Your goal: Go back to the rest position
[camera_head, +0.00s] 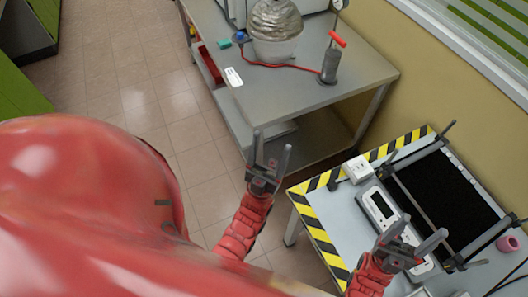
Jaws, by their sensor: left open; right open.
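My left gripper (270,153) is open and empty. In the head view it shows over the floor gap between the grey bench and the table with striped edges, its fingers pointing up in the picture. My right gripper (417,234) is open with nothing between its fingers. It shows in front of the striped table, overlapping the white device there in the picture. I cannot tell its height above the table. Both red forearms are partly visible. My own red body covers the lower left of the view.
A grey bench (300,92) holds a foil-wrapped vessel (275,20) and a cylinder with a red handle (330,66). The table with yellow-black edges (325,213) carries a black panel (447,195), a white device (378,207) and a pink roll (507,243). Tiled floor (130,75) is clear at upper left.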

